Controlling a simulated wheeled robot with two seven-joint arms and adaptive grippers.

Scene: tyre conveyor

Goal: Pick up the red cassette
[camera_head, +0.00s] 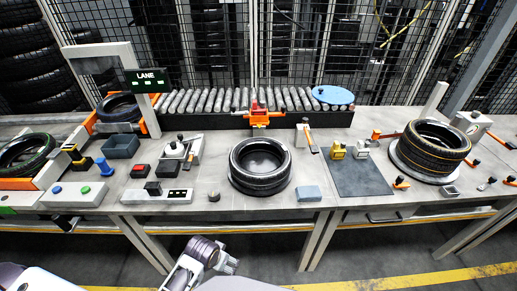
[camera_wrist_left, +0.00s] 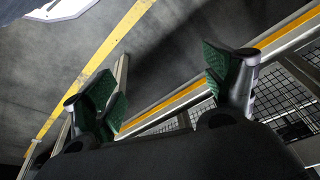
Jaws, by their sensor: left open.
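A small dark block with a red top (camera_head: 140,171), which looks like the red cassette, lies on the grey workbench (camera_head: 215,205), left of the middle. My left gripper (camera_head: 229,264) is low in the head view, in front of the bench edge and well away from the red block. In the left wrist view its two green-padded fingers (camera_wrist_left: 165,90) stand wide apart with nothing between them. That view shows floor and bench structure, not the red block. My right gripper is in neither view.
A tyre (camera_head: 260,166) lies at the bench's middle, and another (camera_head: 432,151) sits at the right. Near the red block are a blue-grey bin (camera_head: 121,145), a black-knobbed device (camera_head: 180,148) and a white control panel (camera_head: 157,195). A roller conveyor (camera_head: 220,101) runs behind.

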